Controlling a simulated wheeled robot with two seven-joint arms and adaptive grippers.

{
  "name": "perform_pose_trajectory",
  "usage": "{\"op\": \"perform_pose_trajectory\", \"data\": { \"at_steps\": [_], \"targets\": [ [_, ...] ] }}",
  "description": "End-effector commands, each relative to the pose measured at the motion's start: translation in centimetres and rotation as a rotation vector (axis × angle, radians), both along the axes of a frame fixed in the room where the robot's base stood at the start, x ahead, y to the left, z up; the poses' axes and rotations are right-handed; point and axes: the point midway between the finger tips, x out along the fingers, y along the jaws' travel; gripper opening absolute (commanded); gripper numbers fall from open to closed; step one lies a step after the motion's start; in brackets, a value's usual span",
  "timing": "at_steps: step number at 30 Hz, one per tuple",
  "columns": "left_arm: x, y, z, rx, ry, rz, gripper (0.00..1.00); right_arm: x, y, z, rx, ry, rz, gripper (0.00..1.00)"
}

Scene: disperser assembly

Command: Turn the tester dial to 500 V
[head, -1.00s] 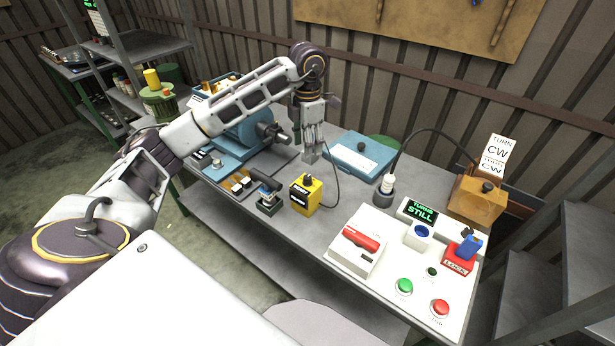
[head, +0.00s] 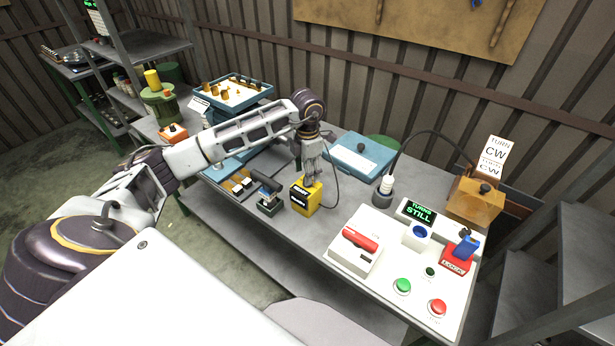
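The tester is a small yellow box (head: 304,199) with a dark label on its front. It stands on the middle of the workbench in the head view. My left gripper (head: 311,182) points down right over the top of the tester. Its fingertips hide the black dial, so I cannot tell whether they touch it or how the dial is set. I also cannot tell how far apart the fingers are. My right gripper is not in view.
A white control panel (head: 375,285) with buttons is to the right. A blue case (head: 362,158) lies behind. Bare bench (head: 290,240) lies in front.

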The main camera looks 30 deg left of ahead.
Motion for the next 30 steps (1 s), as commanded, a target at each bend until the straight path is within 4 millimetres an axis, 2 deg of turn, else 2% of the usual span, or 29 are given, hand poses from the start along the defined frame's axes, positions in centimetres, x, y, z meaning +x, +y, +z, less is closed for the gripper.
{"op": "perform_pose_trajectory", "data": {
  "at_steps": [3,9,21,30],
  "targets": [
    [-0.1,0.0,-1.4,0.000,0.002,-0.001,0.51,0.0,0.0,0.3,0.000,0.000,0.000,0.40],
    [0.0,0.0,-3.0,0.001,0.001,-0.001,0.51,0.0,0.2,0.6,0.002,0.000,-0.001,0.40],
    [0.0,0.0,-3.4,0.000,0.000,-0.001,0.51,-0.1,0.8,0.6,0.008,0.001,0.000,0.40],
    [0.0,0.0,-3.4,0.000,0.000,-0.001,0.13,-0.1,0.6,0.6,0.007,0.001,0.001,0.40]
  ]
}}
